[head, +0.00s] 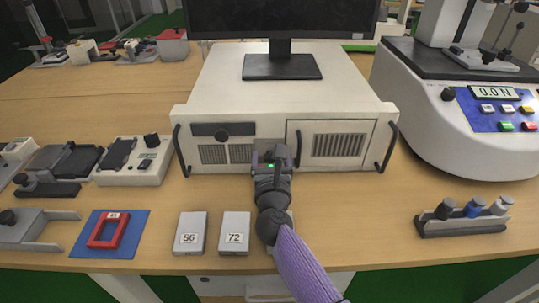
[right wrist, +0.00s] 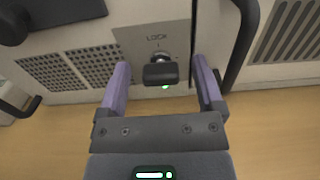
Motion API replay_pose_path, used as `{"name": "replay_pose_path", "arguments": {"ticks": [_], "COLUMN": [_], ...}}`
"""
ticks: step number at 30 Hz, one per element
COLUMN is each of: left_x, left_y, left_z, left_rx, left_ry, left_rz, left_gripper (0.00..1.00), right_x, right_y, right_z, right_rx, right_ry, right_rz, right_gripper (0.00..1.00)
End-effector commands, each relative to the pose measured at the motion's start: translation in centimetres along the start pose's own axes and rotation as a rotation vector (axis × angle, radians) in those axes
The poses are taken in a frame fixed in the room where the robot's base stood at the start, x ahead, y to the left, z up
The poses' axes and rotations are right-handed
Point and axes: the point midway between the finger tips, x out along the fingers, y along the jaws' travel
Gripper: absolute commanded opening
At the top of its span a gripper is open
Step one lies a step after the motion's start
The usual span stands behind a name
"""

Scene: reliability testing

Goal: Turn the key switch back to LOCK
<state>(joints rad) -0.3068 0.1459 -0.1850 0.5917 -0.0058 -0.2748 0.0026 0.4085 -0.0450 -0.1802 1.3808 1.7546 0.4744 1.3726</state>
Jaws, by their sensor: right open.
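The key switch (right wrist: 161,73) shows in the right wrist view as a dark, wide handle on a light panel plate. The word LOCK and a short mark stand above it, and a small green light glows just below. My right gripper (right wrist: 160,66) is open, with one purple finger on each side of the key handle and gaps visible between. In the head view my right gripper (head: 272,160) is at the front of the white cabinet (head: 300,100) and largely hides the switch. My left gripper is not in view.
A black cabinet handle (right wrist: 241,45) stands close to the right finger. A monitor (head: 283,66) stands on the cabinet. Two numbered grey boxes (head: 190,251) (head: 235,250) and a red frame on a blue mat (head: 135,240) lie left of my arm. A force tester (head: 425,120) stands right.

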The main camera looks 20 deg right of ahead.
Motion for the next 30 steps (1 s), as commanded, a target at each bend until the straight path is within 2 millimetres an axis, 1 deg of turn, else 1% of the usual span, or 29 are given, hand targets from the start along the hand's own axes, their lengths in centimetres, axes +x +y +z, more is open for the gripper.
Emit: {"name": "replay_pose_path", "arguments": {"ticks": [1, 2, 3, 5, 6, 8, 9, 11, 12, 13, 23, 30], "left_x": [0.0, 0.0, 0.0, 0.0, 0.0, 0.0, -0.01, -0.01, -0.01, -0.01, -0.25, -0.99], "left_y": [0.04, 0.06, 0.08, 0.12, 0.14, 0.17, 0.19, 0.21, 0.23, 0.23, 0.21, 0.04], "left_z": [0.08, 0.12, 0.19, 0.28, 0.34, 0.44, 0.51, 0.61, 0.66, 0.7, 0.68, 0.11], "left_rx": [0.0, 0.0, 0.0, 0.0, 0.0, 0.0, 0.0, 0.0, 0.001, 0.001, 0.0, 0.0], "left_ry": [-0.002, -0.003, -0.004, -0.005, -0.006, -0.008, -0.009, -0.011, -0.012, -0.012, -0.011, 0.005], "left_rz": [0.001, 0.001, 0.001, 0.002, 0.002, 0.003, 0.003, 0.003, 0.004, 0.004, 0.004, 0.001], "left_gripper": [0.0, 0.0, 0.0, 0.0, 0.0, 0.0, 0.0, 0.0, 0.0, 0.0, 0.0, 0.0], "right_x": [0.0, -0.01, -0.01, -0.01, -0.01, -0.01, -0.01, -0.02, -0.02, -0.02, -0.03, -0.04], "right_y": [0.0, 0.0, 0.0, 0.0, 0.01, 0.01, 0.01, 0.01, 0.01, 0.01, 0.04, 0.08], "right_z": [-0.01, -0.01, -0.01, -0.01, -0.01, -0.01, -0.01, -0.01, -0.02, -0.02, 0.06, 0.14], "right_rx": [0.0, 0.0, 0.0, 0.0, 0.0, -0.001, -0.001, -0.001, -0.001, -0.001, -0.038, -0.187], "right_ry": [0.0, 0.0, 0.0, 0.0, 0.0, 0.0, 0.0, 0.0, 0.0, 0.0, 0.0, 0.001], "right_rz": [0.0, 0.0, 0.0, 0.0, 0.0, 0.0, 0.0, 0.0, 0.0, 0.0, 0.001, 0.0], "right_gripper": [0.85, 0.79, 0.7, 0.58, 0.49, 0.37, 0.28, 0.15, 0.07, 0.01, 0.0, 0.0]}}
